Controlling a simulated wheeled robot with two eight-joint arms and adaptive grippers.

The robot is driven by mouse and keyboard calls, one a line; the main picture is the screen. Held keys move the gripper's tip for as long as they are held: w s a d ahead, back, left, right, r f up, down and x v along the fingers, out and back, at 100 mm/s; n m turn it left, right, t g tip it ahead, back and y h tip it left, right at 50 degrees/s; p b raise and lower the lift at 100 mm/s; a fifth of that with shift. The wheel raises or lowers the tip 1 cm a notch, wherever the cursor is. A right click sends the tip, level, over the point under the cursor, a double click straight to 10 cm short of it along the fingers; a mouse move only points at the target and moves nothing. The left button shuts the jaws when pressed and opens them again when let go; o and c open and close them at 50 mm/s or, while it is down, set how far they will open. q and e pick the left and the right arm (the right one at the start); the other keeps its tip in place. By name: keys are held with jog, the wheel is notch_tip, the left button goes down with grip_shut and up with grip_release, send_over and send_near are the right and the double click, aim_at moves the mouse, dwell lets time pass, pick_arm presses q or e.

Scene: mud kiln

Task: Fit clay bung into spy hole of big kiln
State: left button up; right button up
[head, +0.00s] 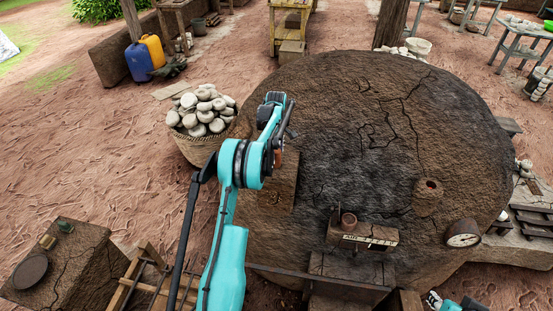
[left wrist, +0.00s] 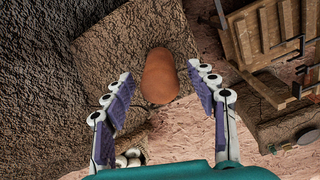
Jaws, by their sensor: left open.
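The clay bung (left wrist: 160,75), a smooth orange-brown rounded piece, stands on a rough brown block (left wrist: 125,40) in the left wrist view. My left gripper (left wrist: 160,88) is open, its fingers on either side of the bung with gaps visible. In the head view my left gripper (head: 284,132) is over the left side of the big kiln (head: 350,110), a cracked dark dome. The spy hole (head: 429,187) appears as a small dark opening with a reddish rim on its right side. My right gripper (head: 435,300) shows only partly at the bottom edge; its opening is unclear.
A basket of pale stones (head: 198,145) is left of the kiln. Open ground lies further left.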

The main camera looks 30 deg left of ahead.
pick_arm(q)
grip_shut()
jog(key=shift+r, duration=0.1)
